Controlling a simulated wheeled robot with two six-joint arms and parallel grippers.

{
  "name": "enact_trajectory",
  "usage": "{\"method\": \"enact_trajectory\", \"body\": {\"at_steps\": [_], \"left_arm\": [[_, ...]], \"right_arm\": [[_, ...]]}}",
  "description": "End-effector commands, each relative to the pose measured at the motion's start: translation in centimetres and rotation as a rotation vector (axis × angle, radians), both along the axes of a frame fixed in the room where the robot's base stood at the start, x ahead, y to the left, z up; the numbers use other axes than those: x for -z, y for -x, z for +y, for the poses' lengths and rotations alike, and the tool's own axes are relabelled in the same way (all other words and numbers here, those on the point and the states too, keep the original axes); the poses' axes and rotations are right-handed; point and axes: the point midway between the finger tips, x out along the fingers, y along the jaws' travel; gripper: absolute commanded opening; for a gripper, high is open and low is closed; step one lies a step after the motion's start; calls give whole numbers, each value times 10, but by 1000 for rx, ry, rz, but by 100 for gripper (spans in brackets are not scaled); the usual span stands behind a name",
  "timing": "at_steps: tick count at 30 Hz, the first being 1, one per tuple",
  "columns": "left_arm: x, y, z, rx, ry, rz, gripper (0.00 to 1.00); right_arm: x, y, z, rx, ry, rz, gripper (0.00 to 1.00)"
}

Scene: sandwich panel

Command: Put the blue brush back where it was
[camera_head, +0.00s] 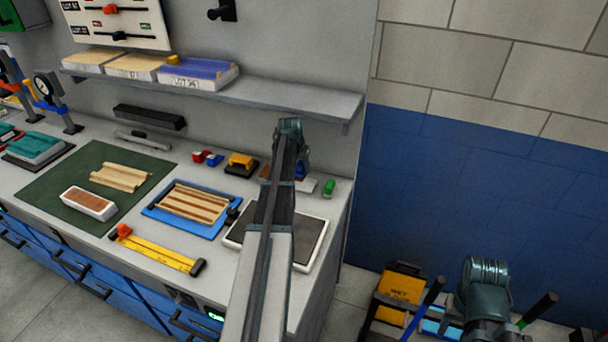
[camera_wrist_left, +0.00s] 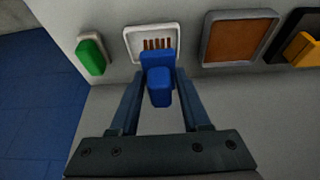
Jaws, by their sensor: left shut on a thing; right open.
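The blue brush (camera_wrist_left: 158,88) is held between the two fingers of my left gripper (camera_wrist_left: 159,76). Its brown bristles show over a small white tray (camera_wrist_left: 131,44) in the left wrist view; whether they touch the tray's floor I cannot tell. In the head view, a bit of the blue brush (camera_head: 300,170) shows at the back right of the bench, partly hidden by my left arm. My right gripper (camera_head: 487,300) is low at the bottom right, away from the bench; its fingers are hard to make out.
A green block (camera_wrist_left: 90,55) is left of the tray and a brown-filled tray (camera_wrist_left: 240,37) right of it. A grey-topped pad (camera_head: 313,235) lies nearer the bench's front. A shelf (camera_head: 300,103) overhangs the back.

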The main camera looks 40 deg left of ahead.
Motion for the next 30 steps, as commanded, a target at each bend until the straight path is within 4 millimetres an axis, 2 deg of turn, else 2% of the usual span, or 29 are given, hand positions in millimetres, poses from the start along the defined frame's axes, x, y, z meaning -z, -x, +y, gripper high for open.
{"method": "enact_trajectory", "body": {"at_steps": [6, 10, 15, 18, 30], "left_arm": [[0, -4, -1, 0, 0, 0, 2], [2, -17, -6, 1, 1, 0, 2], [31, -13, -5, -1, 0, 0, 2], [39, -13, -5, -1, 0, 0, 2], [40, -13, -5, 0, 0, 0, 2]], "right_arm": [[0, 0, 0, 0, 0, 0, 50], [2, 0, 0, 0, 0, 0, 50], [31, 0, 0, 0, 0, 0, 50], [39, 0, 0, 0, 0, 0, 50], [40, 0, 0, 0, 0, 0, 50]]}}
